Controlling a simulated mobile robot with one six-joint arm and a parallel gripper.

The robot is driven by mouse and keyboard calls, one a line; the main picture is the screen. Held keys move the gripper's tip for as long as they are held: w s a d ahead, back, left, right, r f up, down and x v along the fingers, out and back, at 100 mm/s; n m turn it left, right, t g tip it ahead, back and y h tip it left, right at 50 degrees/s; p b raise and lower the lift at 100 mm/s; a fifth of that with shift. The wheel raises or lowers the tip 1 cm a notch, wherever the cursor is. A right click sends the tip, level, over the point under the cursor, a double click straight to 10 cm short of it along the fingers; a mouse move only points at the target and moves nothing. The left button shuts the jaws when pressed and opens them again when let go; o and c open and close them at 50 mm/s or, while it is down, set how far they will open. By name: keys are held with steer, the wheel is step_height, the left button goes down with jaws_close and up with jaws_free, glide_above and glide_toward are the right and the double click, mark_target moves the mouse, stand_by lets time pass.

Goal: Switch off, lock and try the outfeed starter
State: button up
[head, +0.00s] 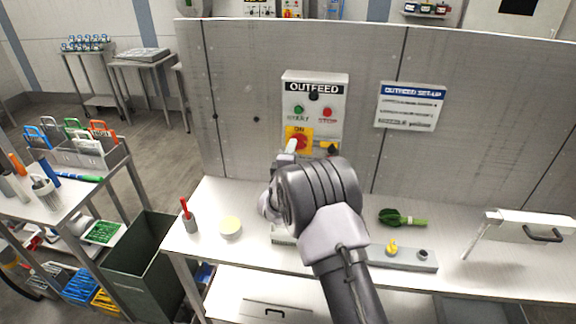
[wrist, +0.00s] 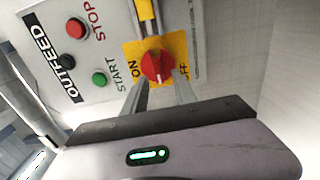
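The grey OUTFEED starter box (head: 315,92) is on the upright panel, with a green START button (head: 299,110) and a red STOP button (head: 327,112). Below them is a red rotary switch (wrist: 156,68) on a yellow plate (head: 291,131) marked ON and OFF. The exact way its handle points is hard to tell. My gripper (wrist: 160,86) has its fingers apart at the red switch, one on either side; whether they touch it is unclear. In the head view my wrist hides most of the fingers. Padlock-like items in blue (head: 36,135), green (head: 73,126) and orange (head: 103,128) stand in a rack at left.
A yellow piece (wrist: 146,9) sits beside the switch plate. The bench (head: 262,258) holds a red-handled item (head: 187,209), a round tin (head: 231,228), green leaves (head: 402,217) and a grey strip (head: 415,259). An OUTFEED SET-UP sign (head: 410,106) hangs at right. A dark bin (head: 146,262) stands left.

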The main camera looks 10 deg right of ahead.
steer(key=v, duration=1.5)
steer(key=shift+s, duration=0.15)
steer(key=shift+r, duration=0.1)
